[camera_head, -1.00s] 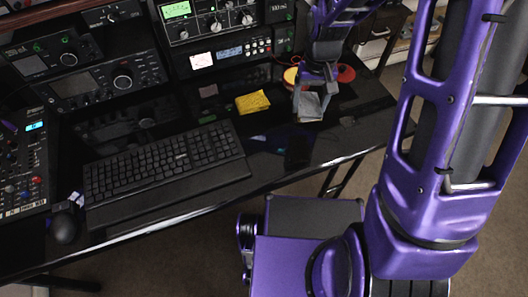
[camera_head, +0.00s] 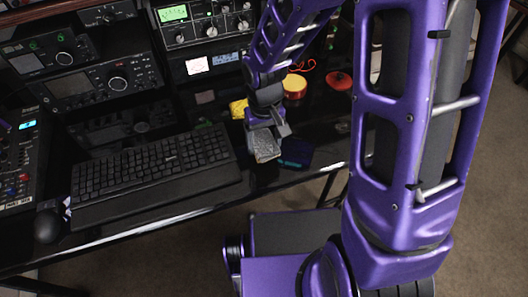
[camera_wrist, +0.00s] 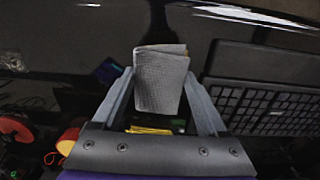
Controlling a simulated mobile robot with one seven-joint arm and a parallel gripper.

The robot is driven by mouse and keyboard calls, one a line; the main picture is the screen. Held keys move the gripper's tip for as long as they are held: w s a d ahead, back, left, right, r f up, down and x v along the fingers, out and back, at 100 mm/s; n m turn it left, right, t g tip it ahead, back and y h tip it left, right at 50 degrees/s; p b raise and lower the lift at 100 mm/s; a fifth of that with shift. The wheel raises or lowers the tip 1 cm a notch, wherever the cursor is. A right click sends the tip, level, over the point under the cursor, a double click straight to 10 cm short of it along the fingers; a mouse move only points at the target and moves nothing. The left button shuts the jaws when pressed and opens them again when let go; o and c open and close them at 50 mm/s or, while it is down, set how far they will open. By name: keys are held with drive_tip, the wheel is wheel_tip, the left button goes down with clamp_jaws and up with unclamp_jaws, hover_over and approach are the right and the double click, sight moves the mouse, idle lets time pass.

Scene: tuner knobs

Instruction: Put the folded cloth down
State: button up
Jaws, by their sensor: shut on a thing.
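The folded cloth (camera_head: 265,146) is grey and textured. In the wrist view the cloth (camera_wrist: 161,80) sits between the two fingers of my gripper (camera_wrist: 162,88), with its folded layers showing at the top edge. My gripper (camera_head: 266,130) is shut on it and holds it above the black desk, right of the keyboard. I cannot tell the exact gap between the cloth and the desk.
The black keyboard (camera_head: 150,170) lies left of my gripper. A yellow cloth (camera_head: 238,109) lies behind it, partly hidden. A dark blue flat item (camera_head: 296,153) lies just right. A yellow-and-red round item (camera_head: 294,87) and a red one (camera_head: 339,81) stand farther back.

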sight(264, 150)
drive_tip(key=shift+f+b, duration=0.45)
drive_tip(key=shift+f, duration=1.4)
drive_tip(key=shift+f, duration=0.1)
drive_tip(key=shift+f, duration=0.15)
drive_tip(key=o, duration=1.3)
drive_tip(key=shift+s, duration=0.1)
drive_tip(key=shift+o, duration=0.2)
drive_tip(key=shift+a+r, duration=0.1)
drive_tip(key=shift+r, duration=0.35)
wheel_tip(264, 150, up, 12)
drive_tip(key=p, duration=0.3)
drive_tip(key=shift+f, duration=0.2)
